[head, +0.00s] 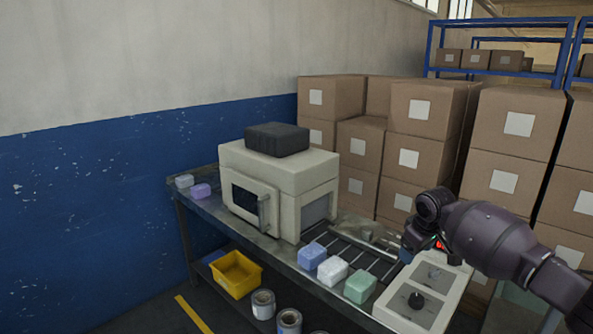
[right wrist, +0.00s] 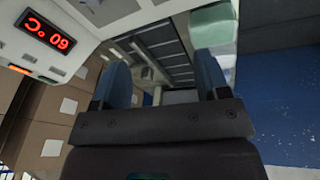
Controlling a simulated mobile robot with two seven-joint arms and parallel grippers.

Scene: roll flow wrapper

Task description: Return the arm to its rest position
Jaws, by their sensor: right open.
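My right arm comes in from the right in the head view, and its gripper (head: 412,240) hangs over the bench near the control box (head: 420,297). In the right wrist view the two blue-grey fingers of the right gripper (right wrist: 162,85) stand apart with nothing between them. Beyond the fingers lies the dark conveyor, and a green block (right wrist: 213,28) is just past the right-hand finger. The control box's red display (right wrist: 46,35) shows at the upper left of that view. My left gripper is not in view.
The bench carries a cream wrapping machine (head: 285,185) with a dark block on top. Blue, white and green blocks (head: 360,287) sit by the conveyor. White and purple blocks (head: 201,190) lie at the far end. Stacked cartons (head: 425,105) stand behind. A yellow bin (head: 236,275) is below.

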